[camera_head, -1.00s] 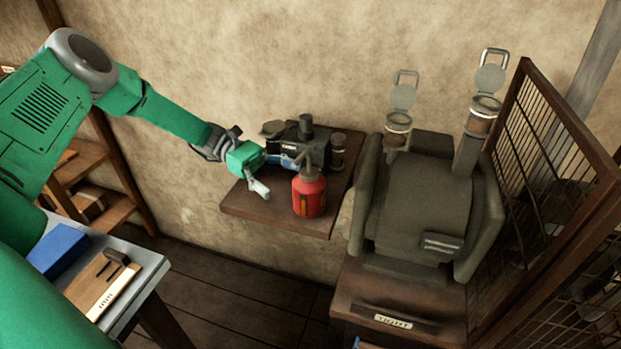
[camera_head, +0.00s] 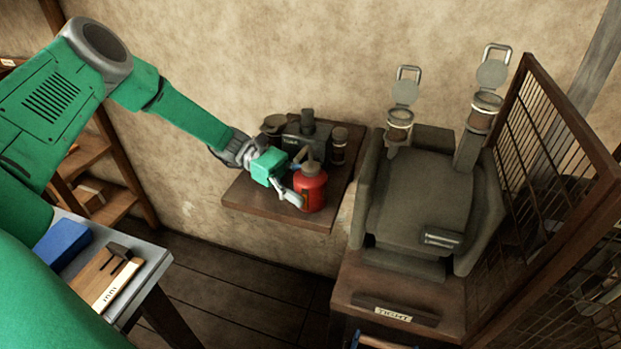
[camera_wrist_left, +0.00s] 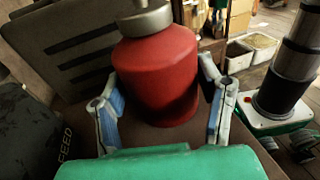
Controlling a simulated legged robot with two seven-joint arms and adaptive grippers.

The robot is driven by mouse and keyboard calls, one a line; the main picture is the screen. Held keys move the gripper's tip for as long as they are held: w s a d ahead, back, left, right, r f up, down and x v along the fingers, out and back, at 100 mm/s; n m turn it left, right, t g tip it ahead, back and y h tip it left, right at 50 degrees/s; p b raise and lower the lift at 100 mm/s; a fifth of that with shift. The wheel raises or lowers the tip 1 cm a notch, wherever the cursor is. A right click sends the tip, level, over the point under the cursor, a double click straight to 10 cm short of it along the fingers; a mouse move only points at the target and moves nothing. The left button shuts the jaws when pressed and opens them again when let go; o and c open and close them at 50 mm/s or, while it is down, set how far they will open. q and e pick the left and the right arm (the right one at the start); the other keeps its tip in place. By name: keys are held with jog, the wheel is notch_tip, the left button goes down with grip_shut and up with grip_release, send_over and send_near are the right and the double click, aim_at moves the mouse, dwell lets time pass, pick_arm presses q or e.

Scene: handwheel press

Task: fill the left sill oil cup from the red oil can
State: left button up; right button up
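The red oil can (camera_head: 311,188) stands upright on the wooden wall shelf (camera_head: 250,207). My left gripper (camera_head: 297,178) is at its left side, fingers toward it. In the left wrist view the can (camera_wrist_left: 158,75) is between the two spread fingers of the gripper (camera_wrist_left: 160,108); a gap shows by the left finger, and contact at the right one is unclear. The left sill oil cup (camera_head: 399,119) is a glass cup with its lid (camera_head: 404,92) raised, at the press's back left. A similar cup (camera_head: 486,107) stands at the right, lid also raised. My right gripper is out of view.
A dark box (camera_head: 303,140) and a small jar (camera_head: 339,143) stand behind the can. A mesh guard (camera_head: 550,165) borders the press (camera_head: 420,200) on the right. A bench with a blue block (camera_head: 62,247) is at lower left.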

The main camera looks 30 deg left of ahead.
aim_at(304, 166)
pick_arm(q)
jog(key=c, duration=0.6)
jog(key=shift+d+r, duration=0.3)
jog(key=shift+r, duration=0.05)
jog(key=shift+r+p, duration=0.65)
jog(key=shift+r, duration=0.05)
jog(key=shift+a+r+p, duration=0.15)
jog(key=shift+r+p, duration=1.05)
jog(key=shift+r, duration=0.4)
jog(key=shift+f, duration=0.1)
